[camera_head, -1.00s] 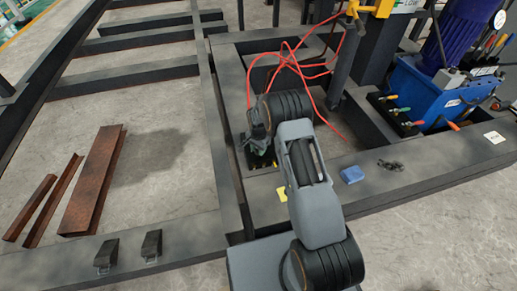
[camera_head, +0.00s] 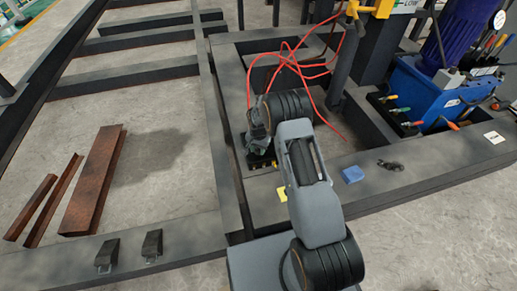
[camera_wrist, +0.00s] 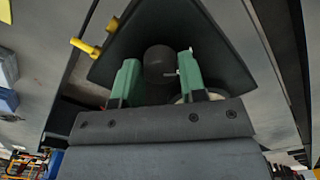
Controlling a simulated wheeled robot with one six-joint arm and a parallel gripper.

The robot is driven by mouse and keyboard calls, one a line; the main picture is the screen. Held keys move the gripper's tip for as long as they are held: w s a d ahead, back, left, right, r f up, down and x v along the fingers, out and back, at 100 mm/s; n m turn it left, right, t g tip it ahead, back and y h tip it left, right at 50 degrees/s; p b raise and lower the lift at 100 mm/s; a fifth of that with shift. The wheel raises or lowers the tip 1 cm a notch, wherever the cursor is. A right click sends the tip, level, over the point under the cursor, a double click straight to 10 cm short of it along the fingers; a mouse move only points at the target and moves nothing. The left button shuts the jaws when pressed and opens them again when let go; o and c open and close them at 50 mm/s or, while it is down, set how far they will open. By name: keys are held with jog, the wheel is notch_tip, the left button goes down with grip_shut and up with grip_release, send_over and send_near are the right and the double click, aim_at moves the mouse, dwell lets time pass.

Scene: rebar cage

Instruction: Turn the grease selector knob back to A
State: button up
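In the wrist view, a dark round knob (camera_wrist: 160,63) sits between the two green fingers of my gripper (camera_wrist: 160,72). The fingers stand apart, one on each side, and look flush with the knob's sides. A small pale pin (camera_wrist: 178,72) shows at the knob's right edge. A dark plate (camera_wrist: 215,50) lies around and behind the knob. No letters or scale marks are readable, so the knob's setting cannot be told. In the head view, my wrist hangs over the frame beam and the gripper is mostly hidden, with a dark block beneath it.
Yellow handles (camera_wrist: 86,47) stick out left of the plate. Red hoses (camera_head: 290,62) loop behind my wrist. A blue block (camera_head: 352,174), a yellow piece (camera_head: 282,194) and a dark chain-like item (camera_head: 390,165) lie on the near beam. A blue machine (camera_head: 425,90) stands right.

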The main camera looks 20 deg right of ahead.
aim_at(258, 149)
jog(key=o, duration=0.4)
jog(key=shift+c, duration=0.2)
notch_tip(258, 149, up, 14)
jog(key=p, duration=0.4)
